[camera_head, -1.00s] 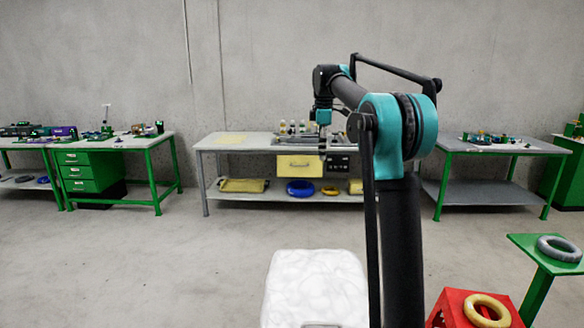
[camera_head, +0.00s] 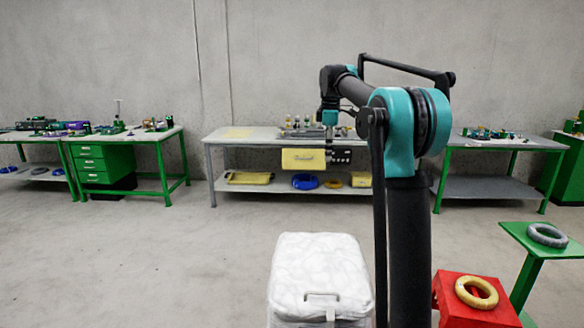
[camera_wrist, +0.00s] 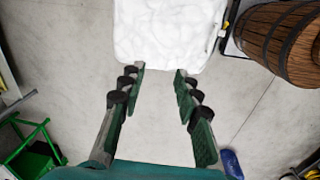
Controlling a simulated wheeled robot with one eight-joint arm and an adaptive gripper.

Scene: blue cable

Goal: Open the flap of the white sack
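The white sack (camera_head: 320,262) stands at the bottom centre of the head view, just left of my arm column. Its pale, rounded top looks closed, and a grey handle (camera_head: 322,294) shows on its near side. In the wrist view the sack (camera_wrist: 168,35) lies at the top, beyond my fingertips. My gripper (camera_wrist: 160,72) is open and empty, with its two dark green fingers spread apart. The fingertips appear just short of the sack's edge in the picture; I cannot tell the height gap. The sack's lower part is cut off in the head view.
A red box (camera_head: 450,292) with a yellow ring (camera_head: 477,292) and a green stand (camera_head: 530,262) with a grey ring stand at the right. A wooden barrel (camera_wrist: 282,40) is beside the sack in the wrist view. Workbenches line the back wall; the floor at left is clear.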

